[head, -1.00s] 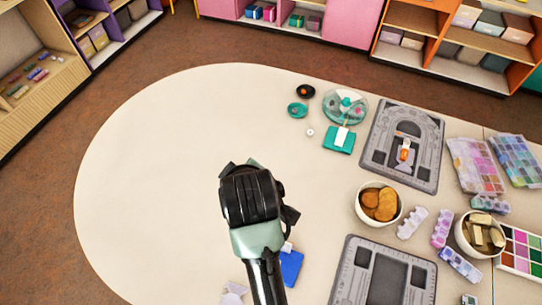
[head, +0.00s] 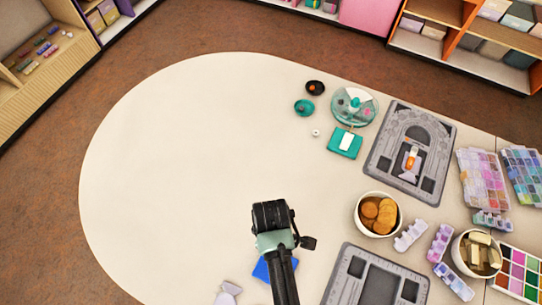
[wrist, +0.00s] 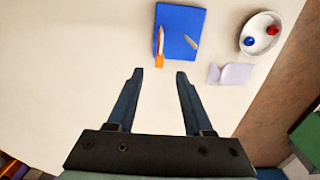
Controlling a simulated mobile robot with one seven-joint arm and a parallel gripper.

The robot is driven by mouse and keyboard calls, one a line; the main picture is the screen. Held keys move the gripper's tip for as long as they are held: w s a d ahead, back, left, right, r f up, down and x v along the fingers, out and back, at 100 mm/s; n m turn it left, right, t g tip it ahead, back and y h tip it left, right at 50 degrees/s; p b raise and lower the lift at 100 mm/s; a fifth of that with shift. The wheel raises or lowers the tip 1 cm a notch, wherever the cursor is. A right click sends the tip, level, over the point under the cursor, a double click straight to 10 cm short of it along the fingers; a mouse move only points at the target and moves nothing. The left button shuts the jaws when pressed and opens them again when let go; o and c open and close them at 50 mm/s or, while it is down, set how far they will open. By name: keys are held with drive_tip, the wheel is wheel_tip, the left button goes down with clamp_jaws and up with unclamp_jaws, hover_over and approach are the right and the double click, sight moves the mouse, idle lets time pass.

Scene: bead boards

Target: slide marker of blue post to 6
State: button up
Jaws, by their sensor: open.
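The blue post's base (wrist: 190,25) is a flat blue rectangle at the top middle of the wrist view. A narrow pale upright piece with an orange end (wrist: 159,60) shows at its lower left, and a small grey piece (wrist: 191,41) lies to the right on the blue. I cannot tell the marker or any numbers. My gripper (wrist: 159,73) is open and empty, its fingertips apart from the base and just below the orange end in the picture. In the head view the blue base (head: 261,270) is partly hidden behind my arm, and my fingertips are hidden.
A pale lilac piece (wrist: 234,74) and a white bowl with red and blue balls (wrist: 263,35) are right of the base. In the head view a teal stand (head: 345,143), grey boards (head: 410,150) and bowls crowd the right. The table's left side is clear.

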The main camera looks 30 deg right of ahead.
drive_tip(key=shift+w+f, duration=0.1)
drive_tip(key=shift+f, duration=2)
clamp_jaws()
drive_tip(key=shift+f, duration=0.15)
drive_tip(key=shift+f+b, duration=1.1)
drive_tip(key=shift+f, duration=0.25)
drive_tip(key=shift+c, duration=0.2)
unclamp_jaws()
